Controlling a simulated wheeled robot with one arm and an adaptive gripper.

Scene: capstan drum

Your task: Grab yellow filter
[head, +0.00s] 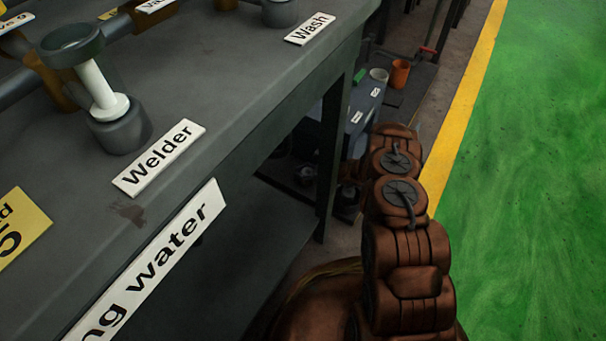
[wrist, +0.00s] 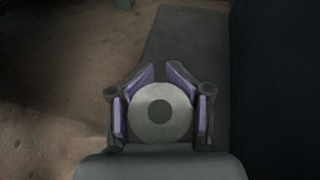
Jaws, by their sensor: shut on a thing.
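In the head view my brown arm reaches away beside the bench, and my gripper is not visible there. I see no thing that is clearly a yellow filter in either view.
A dark grey bench (head: 240,95) fills the left, with a "Welder" label (head: 159,158) and a grey fitting with a white stem (head: 97,84). An orange cup (head: 399,74) stands on a low surface beyond. The green floor (head: 540,180) at right is clear.

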